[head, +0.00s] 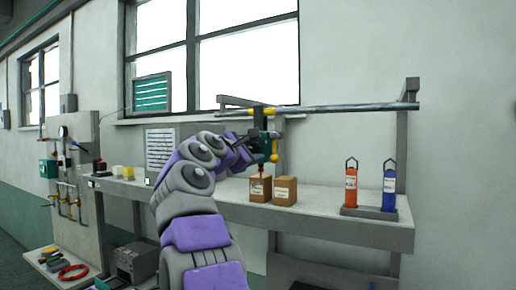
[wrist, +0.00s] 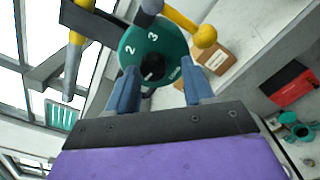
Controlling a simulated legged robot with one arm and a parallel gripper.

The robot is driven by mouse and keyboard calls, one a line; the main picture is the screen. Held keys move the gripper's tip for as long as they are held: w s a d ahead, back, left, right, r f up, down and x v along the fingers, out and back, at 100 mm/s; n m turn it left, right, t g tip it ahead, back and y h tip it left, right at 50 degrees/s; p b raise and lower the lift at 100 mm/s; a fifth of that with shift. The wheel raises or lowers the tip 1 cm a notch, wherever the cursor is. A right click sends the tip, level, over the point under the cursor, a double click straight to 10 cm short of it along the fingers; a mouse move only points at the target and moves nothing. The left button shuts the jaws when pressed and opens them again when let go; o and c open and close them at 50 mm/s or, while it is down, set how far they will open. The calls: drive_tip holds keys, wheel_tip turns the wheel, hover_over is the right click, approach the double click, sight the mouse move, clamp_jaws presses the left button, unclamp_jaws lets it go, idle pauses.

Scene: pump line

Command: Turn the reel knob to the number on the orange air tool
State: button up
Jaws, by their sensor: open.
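The reel (head: 263,146) hangs from the rail in the head view, partly behind my gripper. In the wrist view, its teal dial face (wrist: 133,48) shows a 2, a 3 and a small word I cannot read surely. The black reel knob (wrist: 152,68) sits at the dial's middle; which mark it points to is unclear. My gripper (wrist: 160,78) is open, its two blue fingers on either side of the knob, with gaps visible. The orange air tool (head: 351,186) stands upright in a holder at the right; its label is too small to read.
A blue air tool (head: 389,190) stands beside the orange one. Two brown boxes (head: 260,189) (head: 285,191) sit on the bench below the reel. The rail (head: 340,108) runs above the bench (head: 330,222). A yellow ball-ended part (wrist: 205,36) is close to the dial.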

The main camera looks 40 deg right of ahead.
drive_tip(key=shift+w+r, duration=0.15)
drive_tip(key=shift+r, duration=0.1)
drive_tip(key=shift+w+a+p, duration=0.25)
drive_tip(key=shift+w+p, duration=0.3)
drive_tip(key=shift+w, duration=0.1)
drive_tip(key=d, duration=0.2)
drive_tip(key=shift+s+d+f, duration=0.15)
drive_tip(key=shift+d+f, duration=0.05)
drive_tip(key=shift+d, duration=0.2)
drive_tip(key=shift+a, duration=0.2)
drive_tip(key=shift+c, duration=1.4)
drive_tip(key=shift+w+a, duration=0.25)
drive_tip(key=shift+a, duration=0.2)
drive_tip(key=c, duration=0.3)
drive_tip(key=shift+s+r, duration=0.1)
drive_tip(key=shift+r, duration=0.05)
drive_tip(key=c, duration=0.5)
